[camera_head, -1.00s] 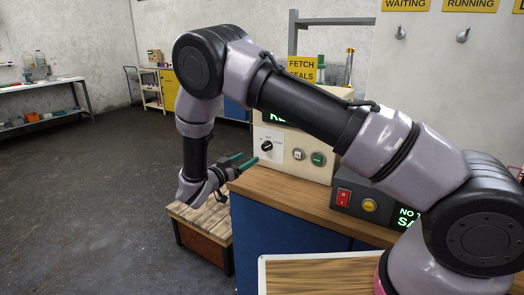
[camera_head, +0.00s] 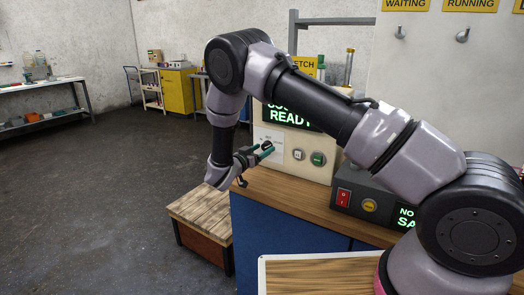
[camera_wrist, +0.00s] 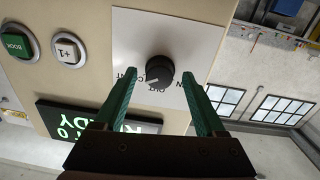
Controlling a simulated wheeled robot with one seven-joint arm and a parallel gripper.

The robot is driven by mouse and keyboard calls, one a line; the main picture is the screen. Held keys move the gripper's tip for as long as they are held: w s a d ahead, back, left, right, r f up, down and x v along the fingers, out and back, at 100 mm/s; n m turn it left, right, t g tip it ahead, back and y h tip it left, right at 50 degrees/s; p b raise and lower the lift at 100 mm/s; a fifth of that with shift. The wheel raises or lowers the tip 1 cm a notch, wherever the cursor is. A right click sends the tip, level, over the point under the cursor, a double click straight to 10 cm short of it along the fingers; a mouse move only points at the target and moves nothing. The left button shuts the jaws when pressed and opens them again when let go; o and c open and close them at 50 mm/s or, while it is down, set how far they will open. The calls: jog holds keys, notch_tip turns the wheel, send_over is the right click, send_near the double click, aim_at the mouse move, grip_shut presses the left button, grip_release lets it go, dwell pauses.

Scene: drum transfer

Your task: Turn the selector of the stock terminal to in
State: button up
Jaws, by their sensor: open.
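The stock terminal (camera_head: 325,165) is a cream box on the wooden bench, with a green-lit display (camera_head: 290,116) whose second line reads READY. Its selector (camera_wrist: 160,70) is a round black knob on a white plate with lettering around it, including OUT; the wrist view shows it turned nearly upside down. My gripper (camera_wrist: 165,95) is open, its two green fingers pointing at the plate on either side of the knob. I cannot tell whether they touch it. In the head view my gripper (camera_head: 268,150) is in front of the selector and largely hides it.
Right of the selector are a +1 button (camera_wrist: 67,51) and a green BOOK button (camera_wrist: 18,46). A low wooden crate (camera_head: 203,212) is below left. The floor at left is clear.

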grip_shut()
jog(key=shift+n, duration=0.4)
jog(key=n, duration=0.4)
jog(key=shift+n, duration=0.4)
jog(key=n, duration=0.6)
jog(key=shift+f+n, duration=0.1)
jog(key=shift+n, duration=0.2)
jog(key=n, duration=0.6)
jog(key=shift+s+n+t+y, duration=0.1)
jog(key=shift+n+t+y, duration=0.2)
jog(key=shift+t, duration=0.1)
jog(key=n, duration=0.5)
jog(key=shift+n, duration=0.3)
